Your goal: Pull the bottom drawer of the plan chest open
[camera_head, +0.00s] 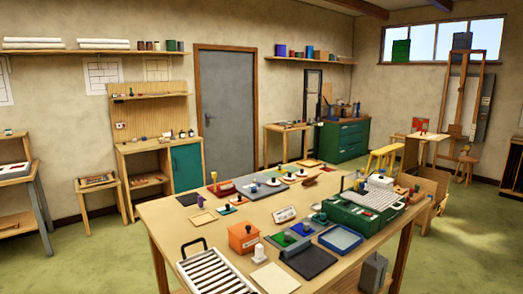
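The plan chest is most likely the dark green chest of drawers (330,142) against the back wall, left of the room's right corner. Its front shows several stacked drawers with small handles, too small to make out clearly. The bottom drawer (351,153) looks flush with the front, near the floor. Small items stand on top of the chest. Neither of my grippers is in view.
A large wooden worktable (172,229), crowded with tools, trays and glass pieces, fills the foreground between me and the chest. A yellow stool (385,154) stands just right of the chest and a small table (287,127) left of it. Green floor (475,230) lies open at right.

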